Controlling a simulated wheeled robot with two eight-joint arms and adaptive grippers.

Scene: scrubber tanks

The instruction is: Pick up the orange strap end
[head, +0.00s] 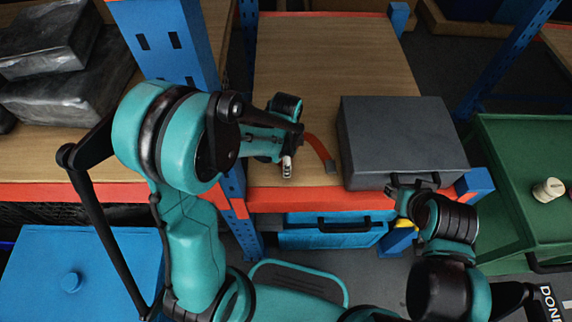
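The orange strap (319,147) lies curved on the wooden shelf, just left of the grey case. Its near end carries a small grey piece (331,167). My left gripper (287,168) is over the shelf to the left of the strap, pointing toward the shelf's front edge. A gap shows between its tip and the grey end piece. The arm partly covers the strap's far end. Whether the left fingers are open or shut is unclear. My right gripper (398,190) is at the front of the grey case, near its handle; its finger state is unclear.
The grey case (398,140) stands on the shelf right of the strap. Blue uprights and an orange front beam (320,199) bound the shelf (325,60). A blue box (330,230) sits below. A green cart (525,155) stands at right. Wrapped grey packages (60,75) lie at left.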

